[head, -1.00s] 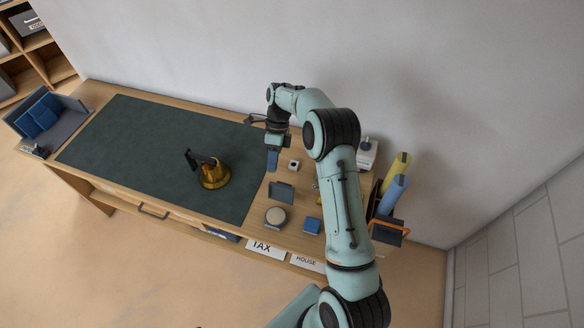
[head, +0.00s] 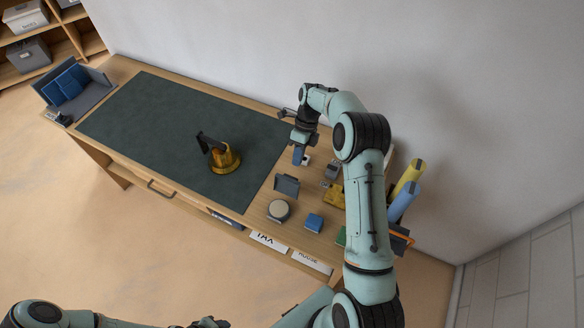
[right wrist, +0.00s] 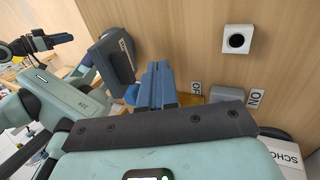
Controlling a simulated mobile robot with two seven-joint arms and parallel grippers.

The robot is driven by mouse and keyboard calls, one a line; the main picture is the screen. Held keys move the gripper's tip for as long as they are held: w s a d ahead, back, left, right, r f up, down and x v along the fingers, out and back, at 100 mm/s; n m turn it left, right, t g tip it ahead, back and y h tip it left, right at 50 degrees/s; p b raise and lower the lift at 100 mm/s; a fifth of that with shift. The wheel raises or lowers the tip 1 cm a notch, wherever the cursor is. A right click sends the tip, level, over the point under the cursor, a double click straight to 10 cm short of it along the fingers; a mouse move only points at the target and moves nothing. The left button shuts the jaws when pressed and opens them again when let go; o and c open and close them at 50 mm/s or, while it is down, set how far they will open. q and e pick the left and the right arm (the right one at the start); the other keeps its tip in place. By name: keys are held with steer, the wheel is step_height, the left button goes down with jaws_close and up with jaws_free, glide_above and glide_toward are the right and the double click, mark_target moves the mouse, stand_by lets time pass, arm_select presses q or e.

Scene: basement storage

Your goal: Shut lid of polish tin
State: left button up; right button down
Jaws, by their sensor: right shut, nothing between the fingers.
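The gold round tin (head: 224,163) stands on the dark green mat; I take it for the polish tin. Its dark lid (head: 204,143) stands up at its left side, open. My right gripper (head: 299,158) is shut and empty, beyond the mat's right edge and well to the right of the tin. Its blue fingers also show in the right wrist view (right wrist: 155,82), where I cannot make out the tin. A dark part at the bottom edge of the head view seems to be my left gripper (head: 210,322), cut off, its jaws unclear.
Right of the mat (head: 150,110) are a small white cube (head: 307,160), a grey upright panel (head: 287,185), a round beige-topped object (head: 278,210), a blue block (head: 314,222) and a yellow item (head: 334,195). A grey tray (head: 80,95) stands far left. The mat around the tin is clear.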

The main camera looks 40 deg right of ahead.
mark_target(288, 186)
steer(key=shift+s+a, duration=0.3)
steer(key=shift+a, duration=0.35)
steer(key=shift+s+a, duration=0.25)
steer(key=shift+a, duration=0.35)
steer(key=shift+s+a, duration=0.3)
steer(key=shift+a, duration=0.35)
